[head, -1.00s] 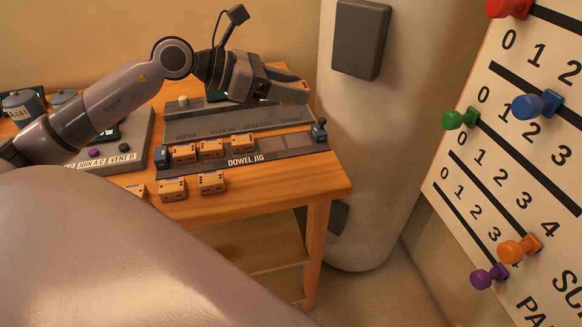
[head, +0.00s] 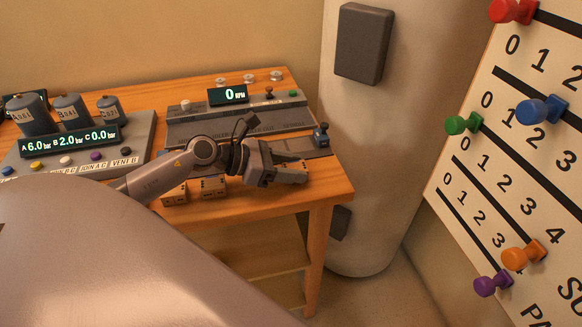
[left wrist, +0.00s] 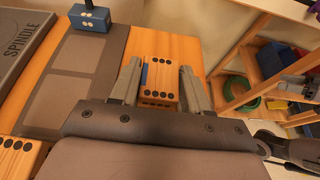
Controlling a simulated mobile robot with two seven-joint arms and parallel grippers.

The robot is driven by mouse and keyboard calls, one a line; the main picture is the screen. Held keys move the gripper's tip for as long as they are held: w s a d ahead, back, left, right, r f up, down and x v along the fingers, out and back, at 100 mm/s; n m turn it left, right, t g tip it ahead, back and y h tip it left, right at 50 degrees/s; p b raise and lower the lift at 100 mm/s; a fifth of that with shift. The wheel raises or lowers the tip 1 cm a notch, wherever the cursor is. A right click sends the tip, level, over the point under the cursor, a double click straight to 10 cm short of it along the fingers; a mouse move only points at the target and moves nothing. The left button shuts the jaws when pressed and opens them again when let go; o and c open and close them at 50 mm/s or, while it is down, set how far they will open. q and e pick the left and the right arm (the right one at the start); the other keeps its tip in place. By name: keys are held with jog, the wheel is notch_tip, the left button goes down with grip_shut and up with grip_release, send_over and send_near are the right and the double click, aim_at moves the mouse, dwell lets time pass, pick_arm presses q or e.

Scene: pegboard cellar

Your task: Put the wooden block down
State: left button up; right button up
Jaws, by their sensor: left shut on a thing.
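My left gripper (head: 303,172) is low over the front right of the wooden bench. In the left wrist view, its two fingers (left wrist: 162,82) stand either side of a wooden block (left wrist: 158,75) with black dots, and it is shut on this block. In the head view the gripper hides the held block. The dowel jig (head: 298,145) lies just behind the gripper, with a blue end stop (head: 321,136). My arm covers much of the jig. I cannot tell whether the block touches the bench.
Loose dotted blocks (head: 213,187) lie at the bench's front edge. A console with gauges (head: 70,140) stands left and a spindle panel (head: 240,118) behind. A pale column (head: 360,170) and a peg scoreboard (head: 505,150) are to the right. Bare bench (head: 335,185) shows right of the gripper.

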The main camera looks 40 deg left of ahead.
pick_arm(q)
jog(key=shift+f, duration=0.1)
jog(key=shift+f, duration=0.15)
jog(key=o, duration=1)
jog(key=shift+a, duration=0.1)
